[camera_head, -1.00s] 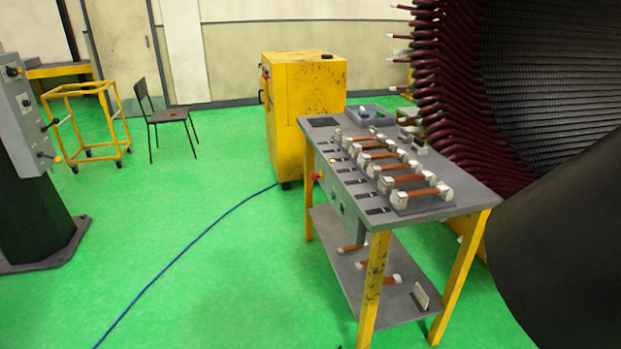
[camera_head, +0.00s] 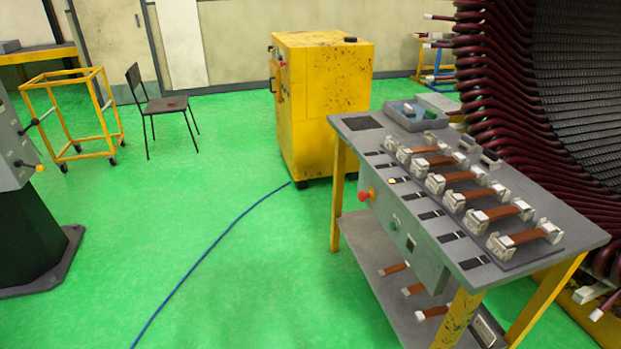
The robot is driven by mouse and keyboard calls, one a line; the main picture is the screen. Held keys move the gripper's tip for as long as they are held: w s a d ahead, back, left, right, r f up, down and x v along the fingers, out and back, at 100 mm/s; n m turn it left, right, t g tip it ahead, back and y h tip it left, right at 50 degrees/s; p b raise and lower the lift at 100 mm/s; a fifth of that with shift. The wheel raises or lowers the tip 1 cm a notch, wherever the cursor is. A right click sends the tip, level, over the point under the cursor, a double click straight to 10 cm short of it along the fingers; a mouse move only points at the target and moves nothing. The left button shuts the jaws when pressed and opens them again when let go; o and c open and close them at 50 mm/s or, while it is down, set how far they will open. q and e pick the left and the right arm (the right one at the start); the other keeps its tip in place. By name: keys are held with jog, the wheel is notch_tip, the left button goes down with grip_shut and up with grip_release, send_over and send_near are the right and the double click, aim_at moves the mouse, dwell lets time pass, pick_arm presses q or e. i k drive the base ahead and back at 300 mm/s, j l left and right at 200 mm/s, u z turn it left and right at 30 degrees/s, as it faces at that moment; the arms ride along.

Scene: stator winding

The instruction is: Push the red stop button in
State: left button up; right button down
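The red stop button (camera_head: 365,197) sticks out from the upper left of the grey control panel (camera_head: 407,241) on the near left side of the workbench (camera_head: 365,128). A small yellow patch shows behind the button. A small green button is lower on the same panel. I cannot tell how far the red button stands out. Neither of my grippers shows in the view.
A yellow cabinet (camera_head: 322,105) stands behind the workbench. A blue cable (camera_head: 215,251) crosses the open green floor left of it. A chair (camera_head: 165,106), a yellow frame cart (camera_head: 75,115) and a dark pedestal (camera_head: 30,235) stand further left. The large stator (camera_head: 580,90) is at right.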

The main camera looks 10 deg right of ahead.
aim_at(362, 195)
jog(key=i+j, duration=0.25)
jog(key=i, duration=0.15)
jog(key=i+j+u, duration=0.15)
jog(key=i, duration=0.25)
jog(key=j, duration=0.1)
